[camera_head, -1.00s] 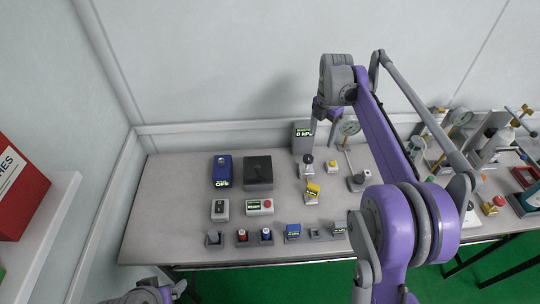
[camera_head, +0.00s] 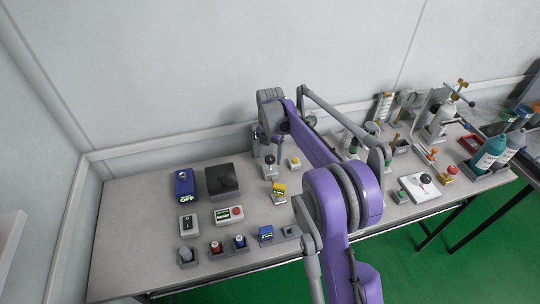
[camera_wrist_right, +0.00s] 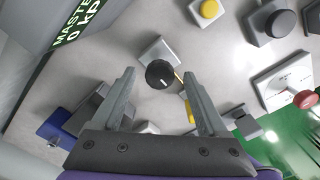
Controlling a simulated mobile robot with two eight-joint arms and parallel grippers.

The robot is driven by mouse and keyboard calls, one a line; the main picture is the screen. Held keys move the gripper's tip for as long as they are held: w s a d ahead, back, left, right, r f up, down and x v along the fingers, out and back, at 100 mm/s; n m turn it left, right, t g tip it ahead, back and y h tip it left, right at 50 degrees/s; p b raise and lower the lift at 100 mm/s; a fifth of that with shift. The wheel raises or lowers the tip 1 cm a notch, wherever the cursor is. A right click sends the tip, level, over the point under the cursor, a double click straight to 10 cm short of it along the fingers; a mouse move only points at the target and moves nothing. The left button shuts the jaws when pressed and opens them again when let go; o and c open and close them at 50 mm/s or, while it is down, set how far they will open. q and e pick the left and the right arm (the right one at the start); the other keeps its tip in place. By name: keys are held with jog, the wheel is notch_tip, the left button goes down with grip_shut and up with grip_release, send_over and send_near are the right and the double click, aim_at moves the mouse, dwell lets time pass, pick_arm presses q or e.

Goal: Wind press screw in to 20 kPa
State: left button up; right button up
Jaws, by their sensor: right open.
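The press screw's black round knob (camera_head: 269,159) with a white mark stands on a grey block near the back of the bench. In the right wrist view the knob (camera_wrist_right: 160,74) lies between the fingertips, with space on both sides. My right gripper (camera_wrist_right: 159,80) is open and empty, pointing down over it; in the head view it is mostly hidden by its own arm. The master display (camera_wrist_right: 72,30) reads 0 kPa in the right wrist view; in the head view my arm hides it. My left gripper is out of view.
A yellow tester (camera_head: 279,188) and a yellow-button box (camera_head: 294,163) stand close to the knob. A blue device (camera_head: 185,184) marked OFF and a black box (camera_head: 222,180) are left.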

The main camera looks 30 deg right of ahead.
jog(key=shift+f, duration=0.1)
grip_shut()
dwell(0.4)
